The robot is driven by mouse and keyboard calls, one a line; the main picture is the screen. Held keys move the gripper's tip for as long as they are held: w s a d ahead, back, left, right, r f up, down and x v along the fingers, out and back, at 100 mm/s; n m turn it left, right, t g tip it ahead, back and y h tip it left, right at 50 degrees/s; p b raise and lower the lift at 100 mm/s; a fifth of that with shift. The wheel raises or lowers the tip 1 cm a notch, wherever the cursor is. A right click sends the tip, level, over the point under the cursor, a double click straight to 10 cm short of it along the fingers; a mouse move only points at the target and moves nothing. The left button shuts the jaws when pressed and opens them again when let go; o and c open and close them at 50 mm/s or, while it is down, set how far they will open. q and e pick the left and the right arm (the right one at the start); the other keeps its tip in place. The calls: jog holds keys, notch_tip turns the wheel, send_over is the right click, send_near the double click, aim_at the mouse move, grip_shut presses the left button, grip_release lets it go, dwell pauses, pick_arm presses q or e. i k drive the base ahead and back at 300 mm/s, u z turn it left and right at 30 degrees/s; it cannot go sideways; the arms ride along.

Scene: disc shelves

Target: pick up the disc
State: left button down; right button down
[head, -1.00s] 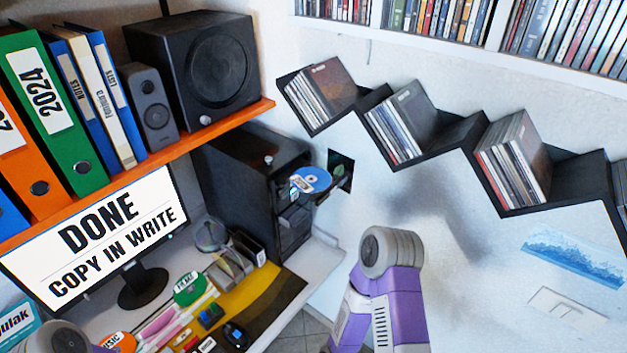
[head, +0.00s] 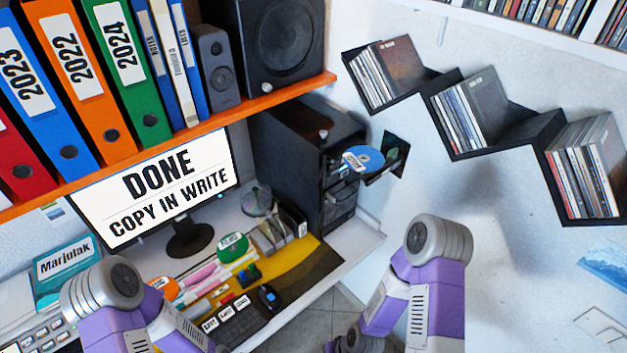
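A blue disc (head: 366,157) with a centre hole lies in the pulled-out drive tray of the black computer tower (head: 300,160). The tower stands at the back of the white desk. My two purple and grey arms reach in from the bottom of the head view, left and right. Neither gripper shows, and both arms are apart from the blue disc.
The monitor (head: 165,195) reads "DONE COPY IN WRITE". An orange shelf (head: 200,130) with binders and speakers hangs above the desk. A black zigzag wall shelf (head: 510,135) holds CD cases at the right.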

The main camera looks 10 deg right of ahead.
aim_at(362, 159)
jog(key=z, duration=2)
jog(key=k, duration=0.75)
jog(key=u, duration=0.7)
jog(key=i, duration=1)
